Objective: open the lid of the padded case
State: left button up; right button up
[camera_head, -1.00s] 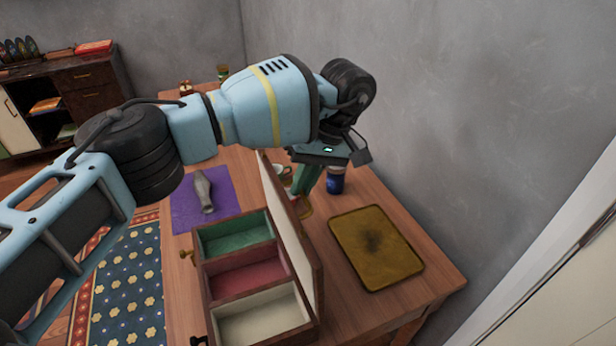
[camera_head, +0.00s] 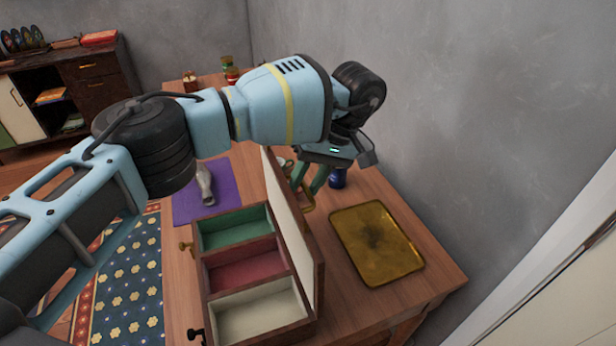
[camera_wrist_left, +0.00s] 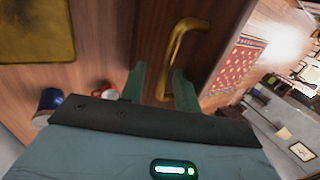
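The padded case (camera_head: 207,290) is a wooden box on the table with green, red and cream padded compartments. Its lid (camera_head: 288,215) stands about upright along the case's right side, so the compartments are uncovered. A brass handle (camera_head: 308,200) is on the lid's outer face; it also shows in the left wrist view (camera_wrist_left: 182,40). My left gripper (camera_head: 311,188) is behind the lid, on its outer side. In the left wrist view its two fingers (camera_wrist_left: 160,88) are apart, with the handle's near end between them. My right gripper is out of view.
A brass-coloured tray (camera_head: 376,243) lies on the table to the right of the case. A dark blue container (camera_head: 338,179) stands just beyond my left gripper. A grey vase-like object (camera_head: 205,184) lies on a purple mat (camera_head: 185,207) at left. A grey wall bounds the right side.

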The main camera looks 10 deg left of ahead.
pick_arm(q)
jog(key=shift+d+r, duration=0.1)
jog(key=shift+r, duration=0.25)
jog(key=v, duration=0.7)
jog(key=shift+r, duration=0.2)
jog(key=shift+d, duration=0.1)
